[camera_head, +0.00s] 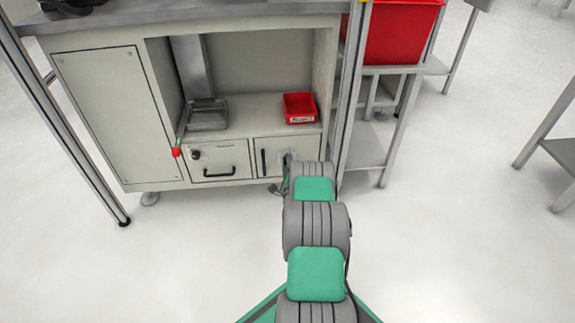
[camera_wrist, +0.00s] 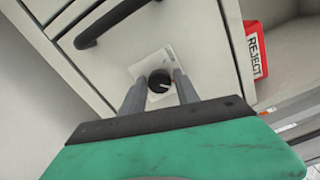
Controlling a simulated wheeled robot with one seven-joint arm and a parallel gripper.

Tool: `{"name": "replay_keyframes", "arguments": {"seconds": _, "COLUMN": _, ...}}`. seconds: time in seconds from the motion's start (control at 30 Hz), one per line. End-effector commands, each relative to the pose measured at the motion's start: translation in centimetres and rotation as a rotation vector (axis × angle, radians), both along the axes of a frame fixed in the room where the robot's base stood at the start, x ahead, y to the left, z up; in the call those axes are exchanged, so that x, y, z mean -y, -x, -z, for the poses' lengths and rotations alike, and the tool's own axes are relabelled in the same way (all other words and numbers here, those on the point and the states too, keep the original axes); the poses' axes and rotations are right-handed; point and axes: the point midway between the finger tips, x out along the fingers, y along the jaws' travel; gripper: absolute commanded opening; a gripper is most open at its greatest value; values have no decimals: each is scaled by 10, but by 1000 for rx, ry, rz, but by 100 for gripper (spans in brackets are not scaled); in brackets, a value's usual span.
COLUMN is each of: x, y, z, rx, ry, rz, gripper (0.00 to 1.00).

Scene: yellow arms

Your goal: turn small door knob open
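The small door (camera_head: 272,150) is the light grey front at the lower right of the cabinet, with a black bar handle (camera_head: 263,162). It looks closed. In the wrist view the handle (camera_wrist: 115,22) shows at upper left. The round black knob (camera_wrist: 160,82) with a white pointer mark sits on a pale plate in the middle of the wrist view. My gripper (camera_wrist: 160,79) is open, with one grey finger on each side of the knob and small gaps visible. I cannot tell whether the fingertips reach past its face. In the head view my arm hides the gripper and knob.
A drawer front (camera_head: 220,160) with its own handle and knob is left of the door. A red bin (camera_head: 299,107) and a metal tray (camera_head: 207,114) sit on the shelf above. A metal post (camera_head: 352,90) stands close to the right of my arm.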

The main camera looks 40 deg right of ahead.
Motion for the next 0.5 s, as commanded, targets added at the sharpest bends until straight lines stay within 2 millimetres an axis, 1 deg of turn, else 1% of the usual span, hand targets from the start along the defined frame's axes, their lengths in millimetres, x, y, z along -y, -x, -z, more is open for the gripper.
{"name": "replay_keyframes", "arguments": {"seconds": 0.03, "x": 0, "y": 0, "z": 0, "rx": 0, "ry": 0, "rz": 0, "gripper": 42}}
{"name": "replay_keyframes", "arguments": {"seconds": 0.17, "x": 0, "y": 0, "z": 0, "rx": -1, "ry": -1, "rz": 0, "gripper": 52}}
{"name": "replay_keyframes", "arguments": {"seconds": 0.4, "x": -1, "y": 1, "z": 1, "rx": -2, "ry": -1, "rz": -1, "gripper": 52}}
{"name": "replay_keyframes", "arguments": {"seconds": 0.5, "x": -4, "y": 8, "z": 0, "rx": -2, "ry": -3, "rz": 0, "gripper": 52}}
